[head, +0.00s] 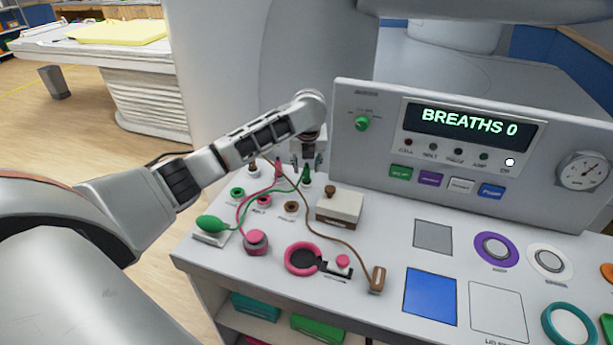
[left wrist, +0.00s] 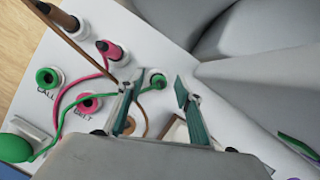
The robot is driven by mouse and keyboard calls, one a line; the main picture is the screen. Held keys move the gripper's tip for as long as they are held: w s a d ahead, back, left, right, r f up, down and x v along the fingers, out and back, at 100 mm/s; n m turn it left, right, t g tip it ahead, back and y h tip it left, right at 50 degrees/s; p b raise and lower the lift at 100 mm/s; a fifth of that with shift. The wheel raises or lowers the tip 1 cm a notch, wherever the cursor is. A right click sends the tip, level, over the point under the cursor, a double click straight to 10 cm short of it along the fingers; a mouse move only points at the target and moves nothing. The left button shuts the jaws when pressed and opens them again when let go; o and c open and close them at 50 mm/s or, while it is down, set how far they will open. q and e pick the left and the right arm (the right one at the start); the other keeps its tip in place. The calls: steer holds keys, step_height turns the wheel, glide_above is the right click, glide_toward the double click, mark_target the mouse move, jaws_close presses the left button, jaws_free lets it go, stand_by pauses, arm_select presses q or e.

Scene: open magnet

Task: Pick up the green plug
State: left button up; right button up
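The green plug (head: 305,174) stands upright in a white holder at the back of the white desk, with a green cord running to a green squeeze bulb (head: 212,223). In the left wrist view the plug (left wrist: 157,80) shows end-on, between the two fingertips in the picture. My left gripper (head: 307,160) points down just above the plug. Its fingers (left wrist: 153,90) are apart with nothing held between them. Whether they flank the plug in height is hard to tell. My right gripper is out of view.
A pink plug (head: 278,167) and a brown plug (head: 253,167) stand close to the left. In front are green (head: 237,192), pink (head: 263,201) and brown (head: 291,207) sockets. A beige box (head: 340,207) and the upright display panel (head: 350,150) are close on the right.

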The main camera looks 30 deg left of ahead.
arm_select(q)
steer(key=shift+w+f, duration=0.15)
steer(key=shift+f, duration=0.15)
jaws_close()
steer(key=shift+r, duration=0.1)
